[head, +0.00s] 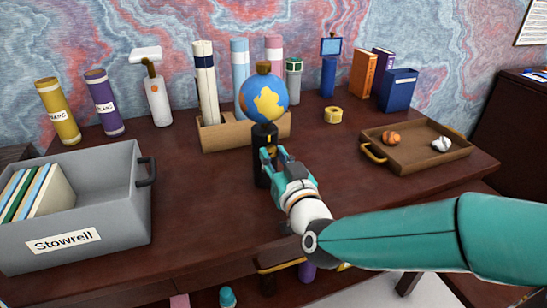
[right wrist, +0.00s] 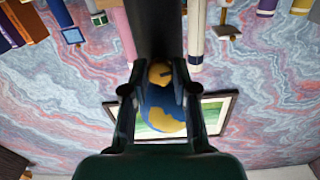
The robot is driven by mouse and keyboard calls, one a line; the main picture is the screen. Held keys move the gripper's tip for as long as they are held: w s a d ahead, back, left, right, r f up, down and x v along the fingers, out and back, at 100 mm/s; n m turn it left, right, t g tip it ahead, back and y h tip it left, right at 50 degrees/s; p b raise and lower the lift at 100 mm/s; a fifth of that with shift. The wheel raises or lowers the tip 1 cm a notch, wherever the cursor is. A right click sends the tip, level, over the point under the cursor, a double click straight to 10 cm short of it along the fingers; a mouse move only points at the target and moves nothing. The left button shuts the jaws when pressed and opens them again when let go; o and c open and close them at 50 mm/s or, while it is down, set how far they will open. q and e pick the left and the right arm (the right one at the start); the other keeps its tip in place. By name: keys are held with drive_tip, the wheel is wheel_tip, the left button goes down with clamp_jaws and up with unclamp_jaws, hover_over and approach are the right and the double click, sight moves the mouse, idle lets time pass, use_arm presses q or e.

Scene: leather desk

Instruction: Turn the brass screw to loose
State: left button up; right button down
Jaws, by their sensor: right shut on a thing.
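The brass screw (right wrist: 159,73) is a round gold knob with a dark slot, set in the front of a black stand (head: 262,175). A blue and yellow globe (head: 264,99) with a brown cap sits on top of the stand. My right gripper (head: 272,156) reaches the stand's upper part from the front right and is shut on the screw. In the right wrist view, which is upside down, the two dark fingers (right wrist: 160,92) stand on either side of the screw, with the globe behind. The screw is mostly hidden by the fingers in the head view. My left gripper is not in view.
A grey Stowrell bin (head: 115,215) stands at left. A wooden box (head: 225,137) with tubes is behind the globe. A brown tray (head: 412,160) with two small items lies at right, a yellow ring (head: 333,115) nearer the back. Desk left of the stand is clear.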

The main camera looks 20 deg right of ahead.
drive_tip(key=shift+f+m+b, duration=0.25)
drive_tip(key=shift+m+b, duration=0.25)
drive_tip(key=shift+b, duration=0.4)
drive_tip(key=shift+r+m+b, duration=0.2)
drive_tip(key=shift+m+b, duration=0.2)
drive_tip(key=c, duration=0.9)
unclamp_jaws()
drive_tip(key=s, duration=0.7)
drive_tip(key=shift+s, duration=0.25)
drive_tip(key=shift+d, duration=0.1)
